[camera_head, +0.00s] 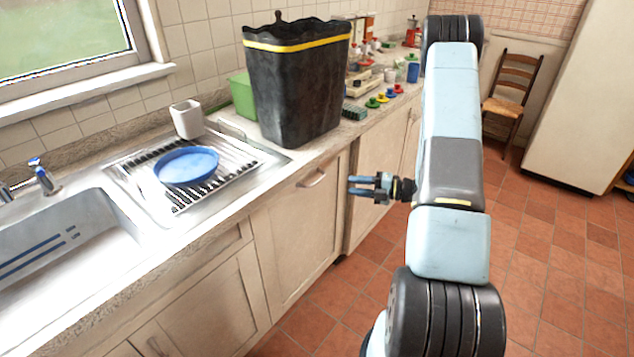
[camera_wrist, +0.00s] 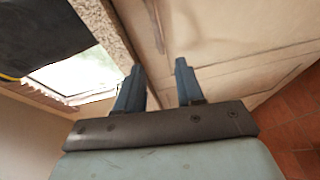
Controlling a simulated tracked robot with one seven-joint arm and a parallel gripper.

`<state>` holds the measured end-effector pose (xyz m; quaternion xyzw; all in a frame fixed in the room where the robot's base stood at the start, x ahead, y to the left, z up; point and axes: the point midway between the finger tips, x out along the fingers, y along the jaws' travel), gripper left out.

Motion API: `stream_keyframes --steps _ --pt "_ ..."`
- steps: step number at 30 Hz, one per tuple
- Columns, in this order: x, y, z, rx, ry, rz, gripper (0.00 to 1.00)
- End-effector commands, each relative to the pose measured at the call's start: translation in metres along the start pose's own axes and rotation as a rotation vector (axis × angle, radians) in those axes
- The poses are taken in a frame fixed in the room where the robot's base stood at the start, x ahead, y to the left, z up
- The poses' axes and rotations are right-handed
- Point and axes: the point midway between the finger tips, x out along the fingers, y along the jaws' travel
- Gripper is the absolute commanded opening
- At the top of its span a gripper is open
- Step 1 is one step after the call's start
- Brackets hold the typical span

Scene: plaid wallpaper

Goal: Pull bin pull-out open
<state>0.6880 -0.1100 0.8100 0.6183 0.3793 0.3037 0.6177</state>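The pull-out front (camera_head: 298,235) is a cream panel under the counter, with a bar handle (camera_head: 313,179) near its top edge. The panel stands upright; I cannot tell whether it is slightly out. My gripper (camera_head: 358,187) is to the right of the handle, apart from it in the head view, with two blue fingers spread and nothing between them. In the wrist view my gripper (camera_wrist: 155,72) also has its fingers apart, facing cream cabinet fronts. A thin, handle-like shape (camera_wrist: 156,24) shows ahead of the fingers, apart from them.
A black bin with a yellow band (camera_head: 295,85) stands on the counter above the panel. A sink (camera_head: 60,250) and a drainer with a blue bowl (camera_head: 187,166) are at left. Another cabinet front (camera_head: 378,165) lies behind my gripper. The tiled floor (camera_head: 320,325) before the panel is clear.

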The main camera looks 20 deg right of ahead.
Motion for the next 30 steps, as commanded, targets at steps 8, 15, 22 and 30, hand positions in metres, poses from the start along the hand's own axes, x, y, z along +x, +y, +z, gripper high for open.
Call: stream_keyframes --steps 8,15,22,30 --pt "0.045 0.001 -0.004 -0.002 0.014 0.000 0.37" --pt "0.088 0.001 -0.004 -0.004 0.015 -0.001 0.37" --pt "0.122 0.001 -0.005 -0.003 0.014 -0.002 0.37" --pt "0.140 0.001 -0.005 -0.004 0.013 -0.001 0.37"
